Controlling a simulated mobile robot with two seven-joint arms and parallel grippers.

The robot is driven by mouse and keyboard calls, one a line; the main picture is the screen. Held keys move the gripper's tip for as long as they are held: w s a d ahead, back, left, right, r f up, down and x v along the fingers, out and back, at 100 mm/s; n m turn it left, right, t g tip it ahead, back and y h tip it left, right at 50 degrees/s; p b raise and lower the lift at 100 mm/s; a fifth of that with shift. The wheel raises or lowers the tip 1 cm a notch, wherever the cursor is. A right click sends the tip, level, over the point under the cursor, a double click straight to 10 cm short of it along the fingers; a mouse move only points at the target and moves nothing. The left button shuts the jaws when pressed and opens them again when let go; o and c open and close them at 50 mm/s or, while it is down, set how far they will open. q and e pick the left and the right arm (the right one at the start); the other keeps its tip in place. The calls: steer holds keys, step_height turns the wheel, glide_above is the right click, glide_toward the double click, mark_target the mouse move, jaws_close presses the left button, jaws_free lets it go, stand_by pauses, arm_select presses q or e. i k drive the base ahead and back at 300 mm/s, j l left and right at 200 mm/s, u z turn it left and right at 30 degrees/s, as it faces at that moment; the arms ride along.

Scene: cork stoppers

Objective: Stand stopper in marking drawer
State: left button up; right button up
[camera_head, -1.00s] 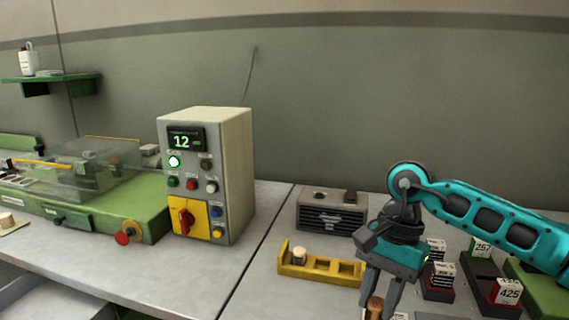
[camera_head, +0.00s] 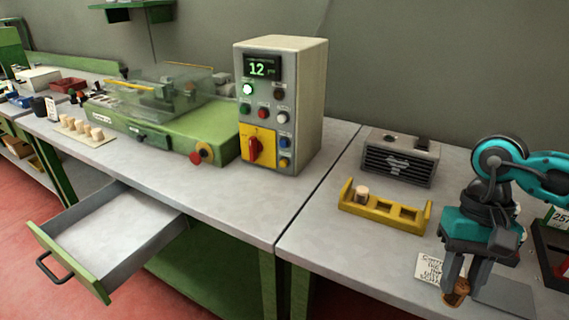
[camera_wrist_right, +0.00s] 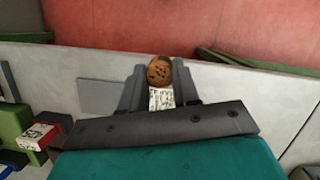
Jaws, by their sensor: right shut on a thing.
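My right gripper (camera_head: 458,287) is shut on a brown cork stopper (camera_head: 456,292) above the right bench, near its front edge. In the right wrist view the speckled round end of the stopper (camera_wrist_right: 159,71) shows between the two fingers. The open drawer (camera_head: 72,278) with a green front juts out under the left bench; its pale inside looks empty. My left gripper is not in view.
A yellow rack (camera_head: 384,216) holds one pale stopper (camera_head: 362,192). A grey vented box (camera_head: 401,159) stands behind it. A control box (camera_head: 282,105) and a green machine (camera_head: 165,130) stand on the left bench. Several pale stoppers (camera_head: 82,128) stand farther left.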

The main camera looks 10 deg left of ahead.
mark_target(122, 242)
steer(key=u, duration=1.05)
steer(key=i+j+u, duration=0.15)
steer(key=u, duration=0.2)
steer(key=i+j+u, duration=0.15)
steer(key=j+u, duration=0.15)
steer(key=i+j, duration=0.75)
